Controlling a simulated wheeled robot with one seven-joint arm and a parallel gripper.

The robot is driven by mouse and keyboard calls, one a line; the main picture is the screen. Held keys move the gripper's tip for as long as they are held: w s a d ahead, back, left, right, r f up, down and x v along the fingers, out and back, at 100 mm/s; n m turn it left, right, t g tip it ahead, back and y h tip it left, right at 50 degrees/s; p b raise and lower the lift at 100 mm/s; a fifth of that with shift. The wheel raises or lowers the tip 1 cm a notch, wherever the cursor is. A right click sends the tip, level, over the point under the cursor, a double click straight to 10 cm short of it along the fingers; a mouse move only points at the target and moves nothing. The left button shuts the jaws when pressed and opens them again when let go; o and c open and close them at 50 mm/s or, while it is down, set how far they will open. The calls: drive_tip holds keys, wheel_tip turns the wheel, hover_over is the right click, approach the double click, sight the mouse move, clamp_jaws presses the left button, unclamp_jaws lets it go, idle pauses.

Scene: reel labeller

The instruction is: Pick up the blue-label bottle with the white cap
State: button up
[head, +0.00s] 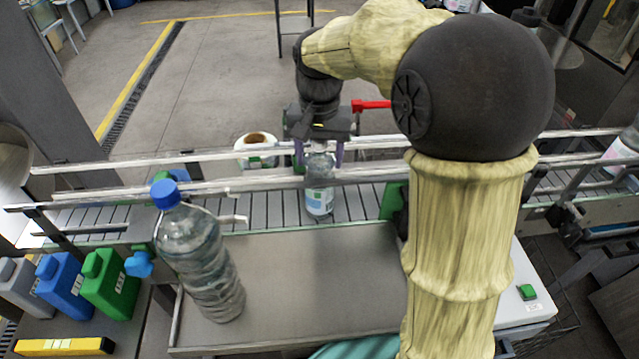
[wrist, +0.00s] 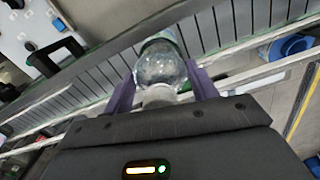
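The blue-label bottle (head: 319,196) is clear and stands upright on the conveyor between the metal rails. Its label faces the head camera; its cap is hidden there by my gripper. In the wrist view, its pale cap (wrist: 158,95) and clear shoulder (wrist: 160,66) show between the fingers. My gripper (head: 319,154) points down over the bottle's top, with one purple finger on each side. In the wrist view, my gripper (wrist: 162,82) shows gaps between the fingers and the cap, so it looks open around the bottle's top.
A large clear bottle with a blue cap (head: 197,257) stands at the left of the grey tray (head: 310,285). A white reel (head: 252,146) is behind the far rail. Grey, blue and green jugs (head: 112,284) stand at lower left. Another bottle (head: 622,150) is at far right.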

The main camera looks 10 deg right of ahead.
clamp_jaws()
drive_tip(key=shift+r, duration=0.1)
wheel_tip(320, 180, up, 10)
drive_tip(key=shift+f+b, duration=0.1)
drive_tip(key=shift+b, duration=0.4)
